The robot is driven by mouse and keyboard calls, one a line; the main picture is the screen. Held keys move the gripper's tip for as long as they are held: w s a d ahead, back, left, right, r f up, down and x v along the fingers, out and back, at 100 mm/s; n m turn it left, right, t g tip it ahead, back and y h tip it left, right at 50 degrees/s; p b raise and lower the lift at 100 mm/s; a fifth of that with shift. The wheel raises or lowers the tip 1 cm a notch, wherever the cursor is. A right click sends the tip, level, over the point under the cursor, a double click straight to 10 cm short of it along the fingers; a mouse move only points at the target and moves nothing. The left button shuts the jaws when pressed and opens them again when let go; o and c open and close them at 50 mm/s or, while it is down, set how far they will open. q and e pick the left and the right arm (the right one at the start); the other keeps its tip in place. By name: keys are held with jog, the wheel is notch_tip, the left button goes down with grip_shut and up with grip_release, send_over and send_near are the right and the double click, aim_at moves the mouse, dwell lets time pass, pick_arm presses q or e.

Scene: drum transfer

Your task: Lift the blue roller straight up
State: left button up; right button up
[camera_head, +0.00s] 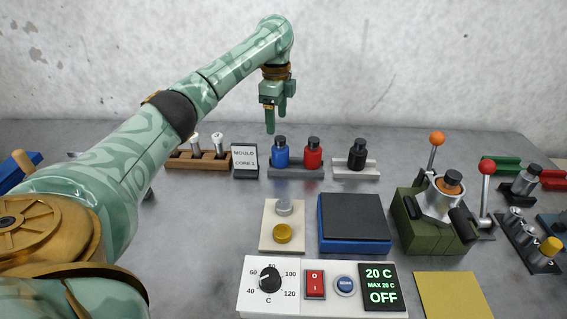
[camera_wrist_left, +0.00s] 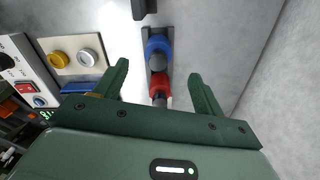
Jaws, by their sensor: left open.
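The blue roller (camera_head: 281,157), with a dark knob on top, stands upright in a grey rack (camera_head: 296,174), left of the red roller (camera_head: 313,156). In the left wrist view the blue roller (camera_wrist_left: 158,42) is just beyond my fingertips and the red roller (camera_wrist_left: 159,82) shows between the fingers. My left gripper (camera_head: 276,122) is open and empty, pointing down; in the head view it appears above the blue roller, apart from it. The left gripper's two fingers also show in the left wrist view (camera_wrist_left: 158,72). My right gripper is in neither view.
A MOULD CORE 1 sign (camera_head: 245,160) stands left of the rack, and a black roller (camera_head: 357,156) in its own holder stands right. The grey table between is clear.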

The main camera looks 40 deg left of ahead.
aim_at(278, 137)
pick_arm(q)
notch_tip(278, 137, down, 6)
jog(key=b, duration=0.2)
jog(key=shift+w+f+b, duration=0.15)
jog(key=shift+b, duration=0.2)
jog(key=f+b, duration=0.1)
jog(key=f, duration=0.1)
jog(key=f+b, duration=0.1)
jog(key=b, duration=0.1)
jog(key=d+f+b, duration=0.1)
jog(key=f, duration=0.1)
jog(key=shift+w+f+b, duration=0.15)
jog(key=shift+f+b, duration=0.15)
jog(key=shift+b, duration=0.05)
jog(key=shift+r, duration=0.25)
jog(key=c, duration=1.3)
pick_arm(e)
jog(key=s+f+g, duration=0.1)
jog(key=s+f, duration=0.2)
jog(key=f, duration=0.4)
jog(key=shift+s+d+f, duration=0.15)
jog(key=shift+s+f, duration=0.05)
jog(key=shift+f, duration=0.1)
